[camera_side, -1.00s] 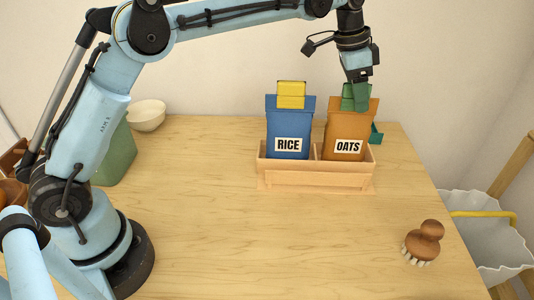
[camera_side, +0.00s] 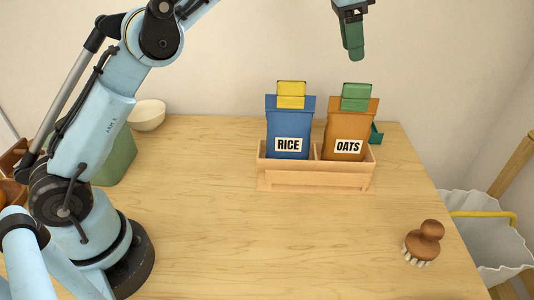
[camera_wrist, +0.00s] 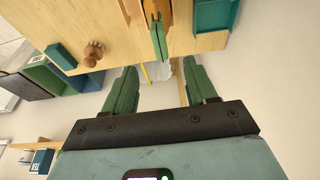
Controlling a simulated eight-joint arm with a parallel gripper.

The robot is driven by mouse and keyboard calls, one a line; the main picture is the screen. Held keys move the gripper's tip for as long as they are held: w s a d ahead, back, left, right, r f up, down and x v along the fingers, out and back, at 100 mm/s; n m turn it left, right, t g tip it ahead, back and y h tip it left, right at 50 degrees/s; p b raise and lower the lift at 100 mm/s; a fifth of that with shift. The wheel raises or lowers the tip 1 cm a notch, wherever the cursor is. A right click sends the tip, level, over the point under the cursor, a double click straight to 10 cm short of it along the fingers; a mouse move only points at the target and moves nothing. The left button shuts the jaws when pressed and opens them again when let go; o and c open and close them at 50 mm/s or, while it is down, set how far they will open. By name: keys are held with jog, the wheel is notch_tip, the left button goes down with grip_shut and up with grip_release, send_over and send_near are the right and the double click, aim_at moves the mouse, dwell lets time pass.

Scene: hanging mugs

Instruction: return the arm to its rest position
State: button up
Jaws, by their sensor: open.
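My gripper (camera_side: 355,52) hangs in the air at the top of the side view, above the oats bag and apart from it. In the wrist view its two green fingers (camera_wrist: 161,82) are spread with nothing between them. The orange oats bag (camera_side: 343,122) stands upright with a green clip (camera_side: 356,97) on its top. The blue rice bag (camera_side: 282,125) stands to its left with a yellow clip (camera_side: 291,95) on top. Both are in a two-part wooden rack (camera_side: 315,181). The green clip also shows edge-on in the wrist view (camera_wrist: 158,40).
A wooden brush (camera_side: 425,241) lies at the table's right side. A white bowl (camera_side: 147,115) and a green container (camera_side: 118,158) stand at the left. A teal object (camera_side: 376,134) sits behind the oats bag. A white bin (camera_side: 487,235) is off the right edge. The table's middle is clear.

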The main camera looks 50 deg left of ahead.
jog(key=s+a+f+n+t+y, duration=0.1)
jog(key=s+a+n, duration=0.2)
jog(key=s, duration=0.2)
jog(key=s+a+f+n+t, duration=0.1)
jog(key=s+a+n+t, duration=0.15)
jog(key=s, duration=0.35)
jog(key=s+a+f+n, duration=0.1)
jog(key=s+f, duration=0.5)
jog(key=s+a+f+n+t+y, duration=0.1)
jog(key=s+a+f+n, duration=0.1)
jog(key=s+f, duration=0.5)
jog(key=shift+a+f, duration=0.25)
jog(key=shift+w+n+t, duration=0.1)
jog(key=shift+n+t, duration=0.15)
dwell(0.8)
